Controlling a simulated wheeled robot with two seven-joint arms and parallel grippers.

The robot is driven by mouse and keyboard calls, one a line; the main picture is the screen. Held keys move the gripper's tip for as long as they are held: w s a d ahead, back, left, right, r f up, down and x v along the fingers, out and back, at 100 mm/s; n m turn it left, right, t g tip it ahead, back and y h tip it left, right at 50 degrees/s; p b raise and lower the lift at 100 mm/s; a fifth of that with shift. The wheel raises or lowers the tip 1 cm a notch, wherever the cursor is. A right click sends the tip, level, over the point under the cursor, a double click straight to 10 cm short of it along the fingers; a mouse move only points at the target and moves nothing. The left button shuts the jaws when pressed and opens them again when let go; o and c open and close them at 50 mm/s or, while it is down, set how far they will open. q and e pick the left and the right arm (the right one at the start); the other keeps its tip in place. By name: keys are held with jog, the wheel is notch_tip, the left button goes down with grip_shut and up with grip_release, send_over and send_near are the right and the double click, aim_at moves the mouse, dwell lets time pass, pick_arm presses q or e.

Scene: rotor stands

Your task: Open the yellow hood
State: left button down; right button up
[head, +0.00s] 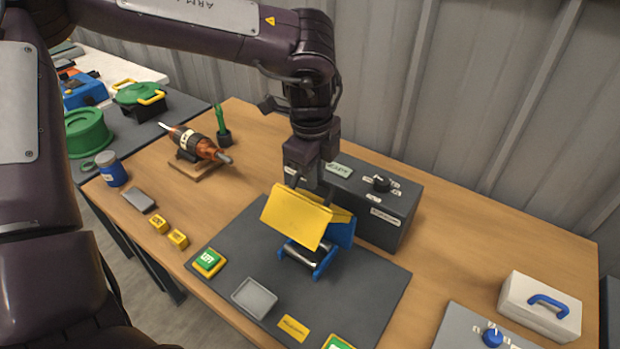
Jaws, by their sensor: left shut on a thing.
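The yellow hood (293,216) sits on a blue stand (322,266) on the dark grey mat. Its broad panel slopes toward the front left, and a second yellow part shows behind it. A silver bar (300,256) shows under its lower edge between the blue sides. My left gripper (303,186) comes down from above and is shut on the yellow hood at its upper rear edge. The fingertips are partly hidden behind the panel. My right gripper is not in view.
A dark control box (392,222) with a knob stands close behind the hood. A green button (208,261), a grey tray (254,298) and a yellow label (293,328) are on the mat (370,290). A white case (540,305) stands at right.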

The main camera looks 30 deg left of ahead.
pick_arm(q)
jog(key=shift+w+d+r, duration=0.1)
jog(key=shift+w+r, duration=0.05)
jog(key=shift+w, duration=0.5)
jog(key=shift+w+r, duration=0.15)
jog(key=shift+w, duration=0.45)
jog(key=shift+w+d+r+p, duration=0.15)
jog(key=shift+w+p, duration=0.45)
jog(key=shift+w, duration=0.7)
